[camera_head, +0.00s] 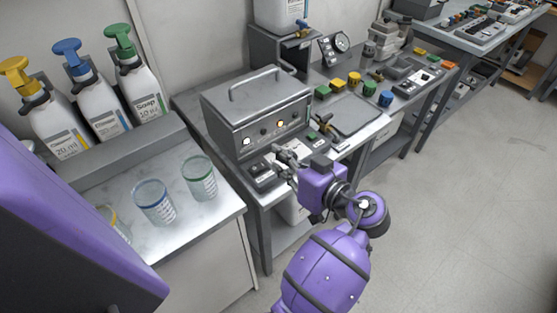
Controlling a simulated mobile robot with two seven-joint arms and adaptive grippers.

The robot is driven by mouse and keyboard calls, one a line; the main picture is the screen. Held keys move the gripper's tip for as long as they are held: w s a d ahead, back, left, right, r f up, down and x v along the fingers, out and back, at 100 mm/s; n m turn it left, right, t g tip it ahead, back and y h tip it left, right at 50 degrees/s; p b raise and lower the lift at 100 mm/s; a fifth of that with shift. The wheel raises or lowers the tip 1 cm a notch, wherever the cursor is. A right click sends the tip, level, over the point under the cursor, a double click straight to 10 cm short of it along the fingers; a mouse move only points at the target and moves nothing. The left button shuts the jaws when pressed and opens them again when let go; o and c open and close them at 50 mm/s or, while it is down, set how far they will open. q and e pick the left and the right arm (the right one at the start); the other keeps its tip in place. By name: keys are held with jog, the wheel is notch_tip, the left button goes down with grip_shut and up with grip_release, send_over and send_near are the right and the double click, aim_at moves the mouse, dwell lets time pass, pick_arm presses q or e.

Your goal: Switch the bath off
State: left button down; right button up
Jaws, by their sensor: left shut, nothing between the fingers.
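The bath looks to be the grey metal box (235,115) with a bar handle on its lid, standing on the bench left of centre. Its front panel (268,132) has dark knobs and small lamps, and at least one lamp glows orange. A small dark switch box (262,174) sits on the bench edge below the panel. My left gripper (279,153) is shut and empty, just in front of the panel and beside the switch box. Whether it touches either one cannot be told. My right gripper is not in view.
Several cups, one of them blue-rimmed (153,202), and pump bottles (140,85) stand on the left counter. The floor (450,210) at right is clear.

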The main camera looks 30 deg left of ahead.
pick_arm(q)
jog(key=p, duration=0.2)
send_over(262, 173)
jog(key=f, duration=0.1)
notch_tip(262, 173, down, 3)
jog(key=shift+d+f, duration=0.1)
jog(key=shift+s+f, duration=0.1)
jog(key=shift+f, duration=0.7)
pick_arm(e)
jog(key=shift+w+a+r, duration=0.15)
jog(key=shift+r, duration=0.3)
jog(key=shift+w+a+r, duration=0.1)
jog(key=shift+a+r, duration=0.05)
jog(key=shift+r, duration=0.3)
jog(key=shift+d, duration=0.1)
